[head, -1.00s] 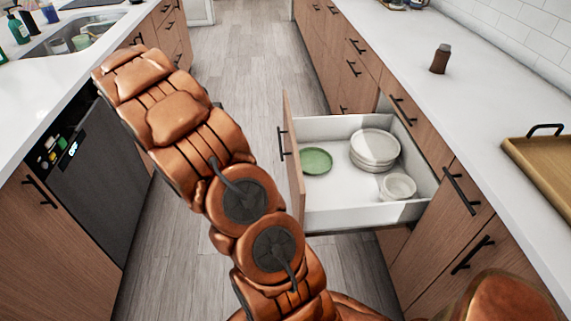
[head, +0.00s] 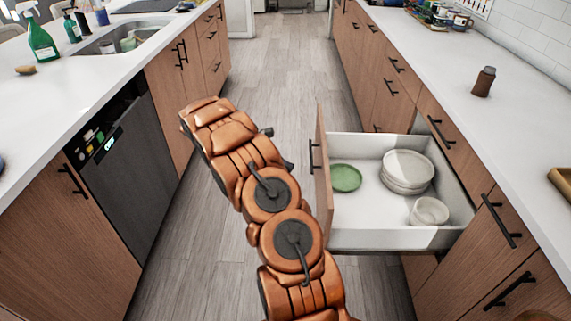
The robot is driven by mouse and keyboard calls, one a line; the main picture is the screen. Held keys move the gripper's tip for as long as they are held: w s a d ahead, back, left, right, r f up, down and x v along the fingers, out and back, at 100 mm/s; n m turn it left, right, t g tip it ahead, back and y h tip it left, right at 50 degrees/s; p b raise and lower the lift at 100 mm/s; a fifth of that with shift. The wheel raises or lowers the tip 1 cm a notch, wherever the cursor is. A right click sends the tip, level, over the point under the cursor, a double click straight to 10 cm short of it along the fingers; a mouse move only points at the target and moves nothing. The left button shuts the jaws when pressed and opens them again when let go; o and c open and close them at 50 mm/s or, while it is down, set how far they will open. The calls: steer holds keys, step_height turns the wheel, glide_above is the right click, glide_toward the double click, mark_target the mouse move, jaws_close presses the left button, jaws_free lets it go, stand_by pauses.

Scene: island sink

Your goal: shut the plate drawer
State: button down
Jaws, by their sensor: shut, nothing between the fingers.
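The plate drawer (head: 345,240) stands wide open from the right-hand cabinets, over the aisle. Its wooden front (head: 324,185) with a black handle (head: 314,156) faces left. Inside are a green plate (head: 345,178), a stack of white plates (head: 407,170) and white bowls (head: 429,211). My copper-coloured arm rises left of the drawer front, with a narrow strip of floor showing between its upper part and the front. My gripper's fingers cannot be made out; small dark parts poke out behind the arm.
The left counter holds a sink (head: 125,38) and a green spray bottle (head: 40,38), above a dark dishwasher (head: 125,160). A brown shaker (head: 484,82) stands on the right counter (head: 455,55). The aisle floor (head: 285,75) beyond the drawer is clear.

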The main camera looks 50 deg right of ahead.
steer(key=r+p+x, duration=0.1)
steer(key=x, duration=0.9)
steer(key=shift+s+d+r, duration=0.35)
steer(key=shift+s, duration=0.05)
steer(key=shift+s, duration=0.1)
